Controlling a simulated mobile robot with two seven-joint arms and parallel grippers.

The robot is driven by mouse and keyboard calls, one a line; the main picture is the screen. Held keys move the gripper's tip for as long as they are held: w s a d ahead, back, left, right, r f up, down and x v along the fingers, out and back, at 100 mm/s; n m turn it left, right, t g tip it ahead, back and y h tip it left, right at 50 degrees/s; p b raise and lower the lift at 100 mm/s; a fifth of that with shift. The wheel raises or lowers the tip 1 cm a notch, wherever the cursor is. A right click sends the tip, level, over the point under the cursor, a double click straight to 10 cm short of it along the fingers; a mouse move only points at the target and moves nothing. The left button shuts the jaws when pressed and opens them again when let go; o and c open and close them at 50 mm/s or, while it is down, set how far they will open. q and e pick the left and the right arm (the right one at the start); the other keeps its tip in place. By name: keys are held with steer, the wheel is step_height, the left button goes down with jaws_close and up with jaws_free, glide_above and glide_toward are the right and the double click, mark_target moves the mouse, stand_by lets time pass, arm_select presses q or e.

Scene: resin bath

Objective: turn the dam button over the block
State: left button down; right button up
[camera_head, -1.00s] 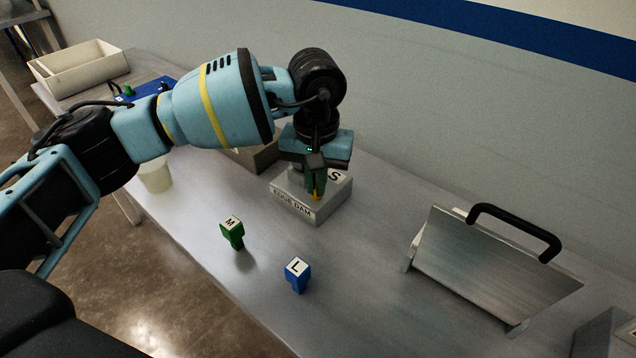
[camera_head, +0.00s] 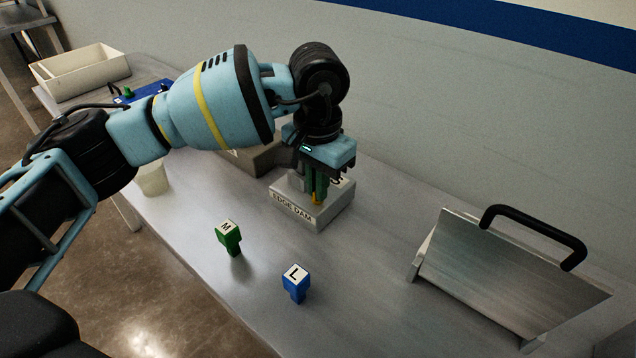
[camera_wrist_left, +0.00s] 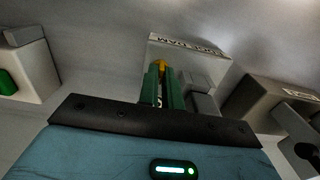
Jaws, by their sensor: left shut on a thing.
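The grey block (camera_head: 332,209) marked EDGE DAM stands on the steel bench. My left gripper (camera_head: 316,196) comes down over it from above, with green fingers. It is shut on a small yellow-orange piece, the dam button (camera_head: 316,199), at the block's top. The wrist view shows the yellow tip (camera_wrist_left: 161,64) between the green fingers, in front of the block's lettered face (camera_wrist_left: 187,44). A white label with an S (camera_head: 337,181) shows partly behind the fingers. How the button sits on the block is mostly hidden. My right gripper is out of view.
A green M piece (camera_head: 229,239) and a blue L piece (camera_head: 296,284) stand upright in front. A steel plate with a black handle (camera_head: 510,285) stands at the right. A pale bin (camera_head: 80,72) and a blue panel (camera_head: 150,90) are at the far left.

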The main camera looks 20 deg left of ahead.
arm_select(q)
steer(key=c, duration=1.6)
jaws_free()
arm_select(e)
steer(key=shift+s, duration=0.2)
arm_select(q)
steer(key=shift+r, duration=0.15)
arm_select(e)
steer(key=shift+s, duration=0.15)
arm_select(q)
step_height(320, 180, up, 7)
steer(key=shift+f, duration=0.15)
steer(key=shift+r, duration=0.45)
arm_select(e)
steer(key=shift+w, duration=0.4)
